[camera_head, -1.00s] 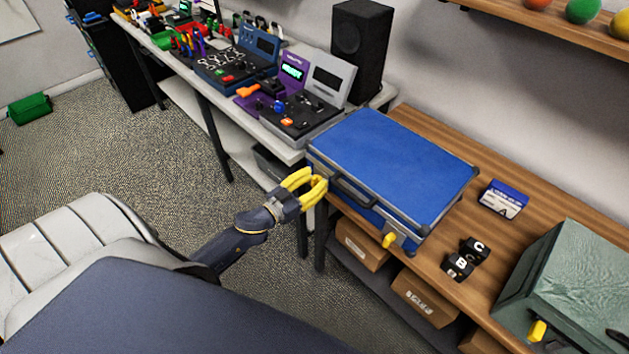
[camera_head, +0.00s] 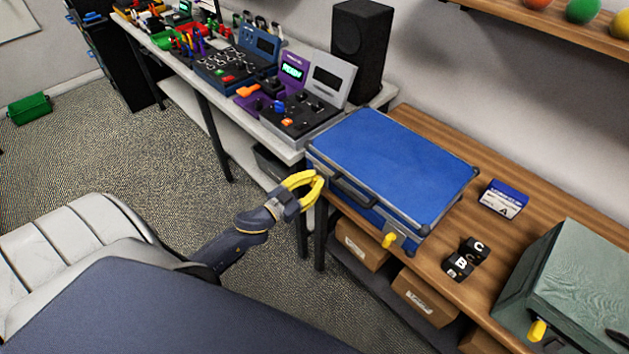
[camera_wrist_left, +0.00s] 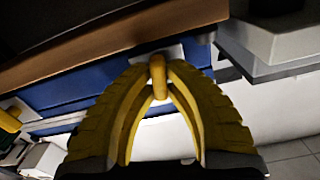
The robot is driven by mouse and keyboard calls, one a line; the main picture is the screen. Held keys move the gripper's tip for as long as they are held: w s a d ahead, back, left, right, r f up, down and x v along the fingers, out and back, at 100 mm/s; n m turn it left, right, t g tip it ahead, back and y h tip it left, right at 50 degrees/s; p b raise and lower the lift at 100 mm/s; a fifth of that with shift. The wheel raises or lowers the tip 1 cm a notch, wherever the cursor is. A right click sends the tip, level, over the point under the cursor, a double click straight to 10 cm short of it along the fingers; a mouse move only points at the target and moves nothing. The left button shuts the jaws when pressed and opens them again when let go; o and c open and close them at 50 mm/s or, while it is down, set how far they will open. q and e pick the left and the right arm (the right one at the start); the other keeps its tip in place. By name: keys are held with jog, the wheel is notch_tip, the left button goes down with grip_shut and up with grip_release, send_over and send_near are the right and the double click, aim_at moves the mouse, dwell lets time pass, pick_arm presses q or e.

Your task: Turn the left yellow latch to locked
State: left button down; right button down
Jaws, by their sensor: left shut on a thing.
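The blue case (camera_head: 395,165) lies closed on the wooden bench, with its handle and latches on the front side. The left yellow latch (camera_wrist_left: 158,78) shows in the left wrist view between my fingertips, upright in that picture. In the head view my fingers mostly hide it. My left gripper (camera_head: 319,181) has yellow fingers and is shut on this latch at the case's front left corner. The gripper also shows in the left wrist view (camera_wrist_left: 159,82). The right yellow latch (camera_head: 389,240) hangs at the front right of the case, apart from my gripper. My right gripper is not in view.
Black lettered blocks (camera_head: 460,264) and a small blue and white box (camera_head: 504,198) lie right of the case. A green case (camera_head: 575,280) with a yellow latch stands farther right. Consoles (camera_head: 300,115) and a black speaker (camera_head: 361,45) stand on the left bench.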

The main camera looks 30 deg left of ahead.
pick_arm(q)
jog(key=m, duration=0.4)
jog(key=shift+d+m, duration=0.1)
jog(key=shift+m, duration=0.2)
jog(key=m, duration=0.3)
jog(key=shift+f+m, duration=0.1)
jog(key=shift+m, duration=0.2)
jog(key=m, duration=0.3)
jog(key=shift+d+m, duration=0.1)
jog(key=shift+m, duration=0.2)
jog(key=shift+f+m, duration=0.15)
jog(key=shift+m, duration=1.75)
jog(key=c, duration=1.4)
grip_release()
